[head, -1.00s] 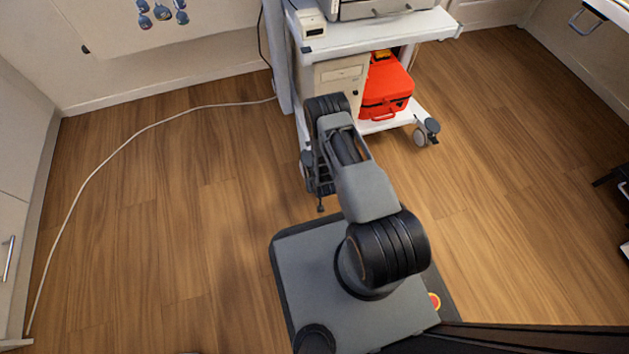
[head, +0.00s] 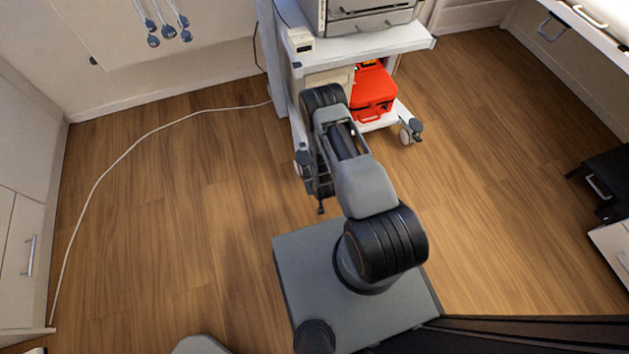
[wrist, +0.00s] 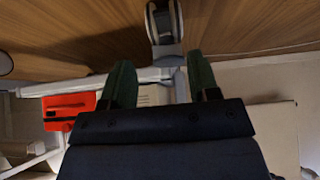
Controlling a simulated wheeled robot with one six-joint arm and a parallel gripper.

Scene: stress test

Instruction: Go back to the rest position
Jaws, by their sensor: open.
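My gripper (wrist: 160,88) shows in the wrist view as two dark green fingers set apart, with nothing between them. Beyond the fingers are a white bar of the cart and a grey caster. In the head view my arm is folded over my base, and its far end hangs near the front of the white cart (head: 372,46). The gripper's fingers cannot be made out there.
A red case (head: 372,95) sits on the cart's lower shelf, and also shows in the wrist view (wrist: 68,106). A pale cable (head: 130,146) curves across the floor at left. Cabinets (head: 28,250) stand at left.

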